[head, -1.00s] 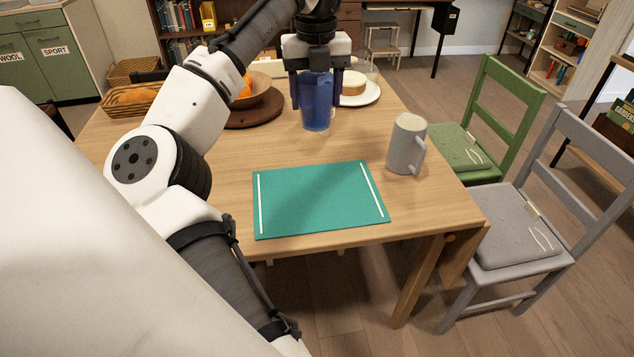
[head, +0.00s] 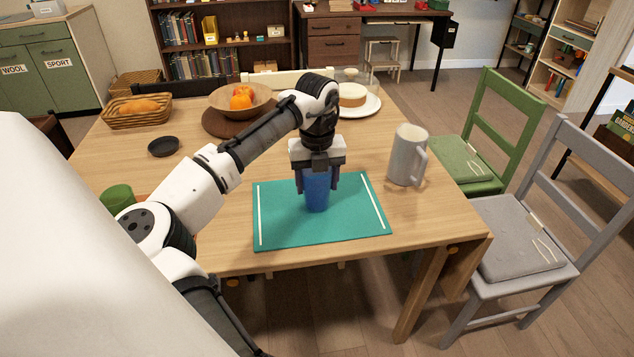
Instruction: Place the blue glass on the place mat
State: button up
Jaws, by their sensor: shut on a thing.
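The blue glass (head: 316,191) is upright in my gripper (head: 317,186), whose fingers are shut on its two sides. The glass shows over the middle of the teal place mat (head: 285,228), which has a white stripe near each short end. The base of the glass appears at or just above the mat; I cannot tell whether it touches. The mat lies flat near the front edge of the wooden table.
A grey mug (head: 405,156) stands right of the mat. Behind are a fruit bowl (head: 229,101), a plate with cake (head: 366,106) and a bread basket (head: 117,118). A small black dish (head: 163,147) and a green cup (head: 117,198) are at left. Chairs stand at right.

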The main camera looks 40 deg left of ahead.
jog(key=shift+f, duration=0.3)
jog(key=shift+f, duration=0.1)
jog(key=o, duration=1.1)
